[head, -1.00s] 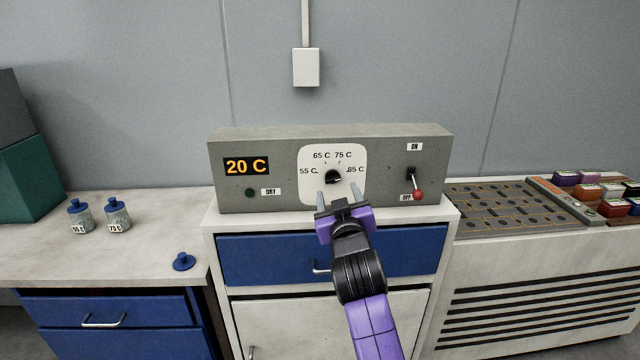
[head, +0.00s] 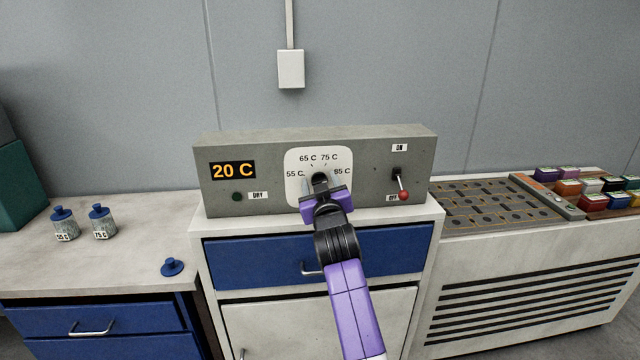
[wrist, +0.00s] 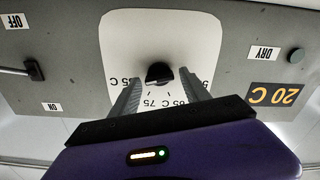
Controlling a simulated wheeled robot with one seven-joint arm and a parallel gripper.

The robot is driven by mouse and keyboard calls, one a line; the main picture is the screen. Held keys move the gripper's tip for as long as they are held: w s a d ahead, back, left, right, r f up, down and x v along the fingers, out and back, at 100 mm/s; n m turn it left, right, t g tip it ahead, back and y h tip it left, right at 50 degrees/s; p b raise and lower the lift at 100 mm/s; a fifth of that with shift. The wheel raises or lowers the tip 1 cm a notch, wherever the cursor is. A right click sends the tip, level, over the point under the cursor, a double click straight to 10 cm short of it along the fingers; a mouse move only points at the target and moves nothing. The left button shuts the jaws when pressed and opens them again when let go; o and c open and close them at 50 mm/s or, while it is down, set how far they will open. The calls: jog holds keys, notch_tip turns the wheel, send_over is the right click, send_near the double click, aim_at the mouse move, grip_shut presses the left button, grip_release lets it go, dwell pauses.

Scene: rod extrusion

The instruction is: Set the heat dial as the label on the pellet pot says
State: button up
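The heat dial (head: 319,179) is a black knob on a white plate marked 55 C, 65 C, 75 C and 85 C. It also shows in the wrist view (wrist: 158,74), upside down; which mark it points to is unclear. My gripper (head: 322,190) is open in front of it, with grey fingers apart (wrist: 158,88) on either side of the knob; contact is not clear. Two pots with blue tops stand on the left counter. The left pot's (head: 64,224) label is too small to read surely; the right pot's (head: 103,222) label seems to read 75 C.
The grey control box has a display (head: 233,170) reading 20 C, a dark DRY lamp (head: 237,197) and a red-tipped lever (head: 403,191) down at OFF. A blue lid-like piece (head: 172,267) lies on the left counter. A patterned bed (head: 490,205) and several coloured blocks are at right.

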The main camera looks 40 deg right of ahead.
grip_shut()
jog(key=shift+n, duration=0.3)
jog(key=n+p, duration=0.3)
jog(key=n, duration=0.1)
jog(key=n+p, duration=0.3)
jog(key=n, duration=0.2)
jog(key=shift+w+a+n, duration=0.1)
jog(key=shift+a+n, duration=0.05)
jog(key=shift+n, duration=0.25)
jog(key=n+p, duration=0.1)
jog(key=n, duration=0.2)
jog(key=n+p, duration=0.2)
jog(key=n, duration=0.1)
jog(key=n+p, duration=0.2)
jog(key=n, duration=0.1)
jog(key=shift+f, duration=0.35)
jog(key=shift+n, duration=0.3)
jog(key=shift+f, duration=0.1)
